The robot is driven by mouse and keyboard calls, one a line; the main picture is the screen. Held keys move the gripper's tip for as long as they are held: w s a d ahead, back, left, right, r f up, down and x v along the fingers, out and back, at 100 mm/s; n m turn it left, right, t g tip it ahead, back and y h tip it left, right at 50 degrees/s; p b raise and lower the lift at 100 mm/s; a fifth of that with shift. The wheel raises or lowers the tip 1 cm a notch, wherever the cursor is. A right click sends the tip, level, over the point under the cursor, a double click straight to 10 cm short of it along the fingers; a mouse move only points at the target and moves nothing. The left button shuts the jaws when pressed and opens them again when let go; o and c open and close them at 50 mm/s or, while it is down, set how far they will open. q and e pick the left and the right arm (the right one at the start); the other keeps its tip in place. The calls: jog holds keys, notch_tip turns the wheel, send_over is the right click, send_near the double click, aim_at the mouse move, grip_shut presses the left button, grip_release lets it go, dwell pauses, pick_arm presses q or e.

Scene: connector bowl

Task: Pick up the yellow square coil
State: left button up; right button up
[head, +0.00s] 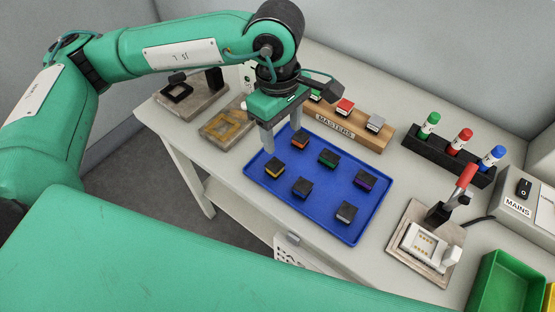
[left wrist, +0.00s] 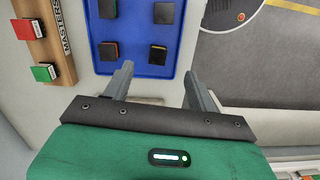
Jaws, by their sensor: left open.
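The yellow square coil, a black block with a yellow band (head: 275,170), sits at the front left of the blue tray in the head view. It appears to be the dark block with a yellowish edge (left wrist: 157,55) in the left wrist view. My left gripper (head: 282,140) is open and empty, fingers down, above the tray's back left corner. In the left wrist view its fingertips (left wrist: 158,68) are spread, with the coil beyond them. My right gripper is not in view.
The blue tray (head: 327,221) holds several similar blocks; the orange-banded one (head: 299,138) is close to my left gripper. A wooden MASTERS rack (head: 372,136) stands behind. A yellow square frame on a base (head: 226,126) lies left. A lever fixture (head: 425,240) stands right.

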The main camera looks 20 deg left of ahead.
pick_arm(q)
jog(key=a, duration=0.1)
jog(key=p, duration=0.1)
send_over(273, 163)
jog(key=shift+y, duration=0.4)
jog(key=f, duration=0.8)
jog(key=shift+d, duration=0.3)
jog(key=f, duration=0.1)
jog(key=f+p, duration=0.1)
jog(key=f, duration=0.1)
jog(key=f+p, duration=0.1)
jog(key=shift+s+a+f, duration=0.1)
jog(key=shift+a+f, duration=0.2)
jog(key=shift+f, duration=0.4)
jog(key=c, duration=1.1)
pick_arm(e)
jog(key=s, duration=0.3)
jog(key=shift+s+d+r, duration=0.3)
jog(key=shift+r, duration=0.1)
pick_arm(q)
jog(key=shift+r, duration=0.1)
